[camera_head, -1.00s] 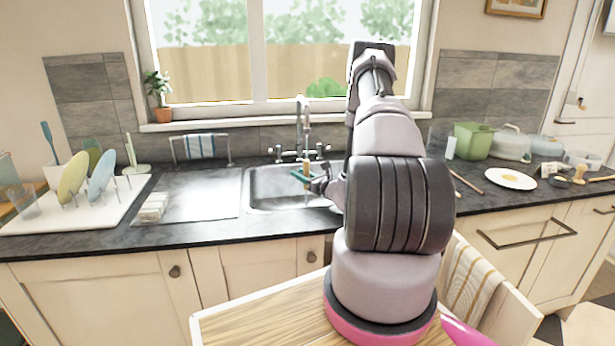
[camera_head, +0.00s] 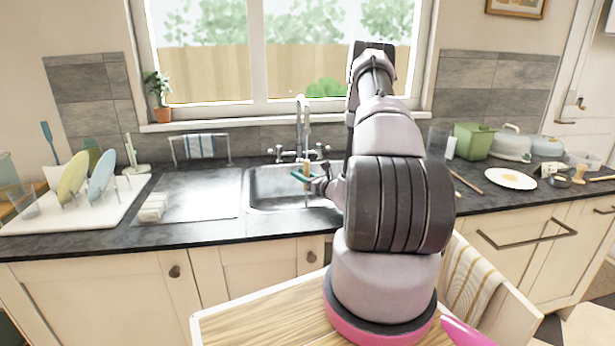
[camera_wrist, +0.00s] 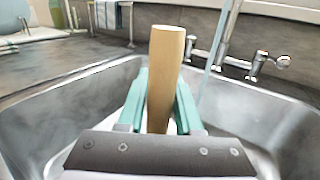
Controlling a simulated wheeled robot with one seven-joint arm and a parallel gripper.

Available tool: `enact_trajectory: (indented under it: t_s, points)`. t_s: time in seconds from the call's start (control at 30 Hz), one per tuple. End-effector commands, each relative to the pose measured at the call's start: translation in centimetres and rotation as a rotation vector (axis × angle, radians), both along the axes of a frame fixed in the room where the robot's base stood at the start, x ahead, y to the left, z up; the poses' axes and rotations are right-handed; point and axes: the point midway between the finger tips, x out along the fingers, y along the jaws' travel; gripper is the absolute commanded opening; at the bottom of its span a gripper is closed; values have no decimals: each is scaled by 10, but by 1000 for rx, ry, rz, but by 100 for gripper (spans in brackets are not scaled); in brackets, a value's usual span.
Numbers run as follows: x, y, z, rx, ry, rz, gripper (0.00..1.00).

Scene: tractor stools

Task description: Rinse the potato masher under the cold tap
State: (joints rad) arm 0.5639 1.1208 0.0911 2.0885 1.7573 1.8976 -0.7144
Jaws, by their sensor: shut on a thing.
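The potato masher's wooden handle (camera_wrist: 165,75) stands nearly upright between the teal fingers of my gripper (camera_wrist: 160,105), over the sink basin. The masher's lower part is hidden behind the gripper body. In the head view the handle (camera_head: 306,172) is a small tan piece at my gripper (camera_head: 303,177), below the tap (camera_head: 304,125). The tap's spout (camera_wrist: 228,35) is just right of the handle in the wrist view. A thin pale-blue streak (camera_wrist: 204,90), looking like running water, drops below the spout, beside the handle. I cannot tell whether it touches the masher.
The steel sink (camera_head: 258,185) has a drainboard (camera_head: 200,193) on its left with a small stacked pale item. A dish rack tray (camera_head: 75,215) holds plates. A fried egg on a plate (camera_head: 511,179), a green container (camera_head: 472,141) and pots stand on the right counter.

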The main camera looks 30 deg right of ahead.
Motion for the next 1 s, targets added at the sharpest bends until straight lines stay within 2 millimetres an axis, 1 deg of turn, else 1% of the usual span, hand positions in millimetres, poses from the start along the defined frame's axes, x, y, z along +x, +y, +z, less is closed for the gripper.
enact_trajectory:
  t_s: [0.27,0.8,1.0]
  points:
    - [-1,1,1,0,0,0,0]
    - [-33,25,34,0,-1,0,0]
    - [-40,30,40,0,-1,0,0]
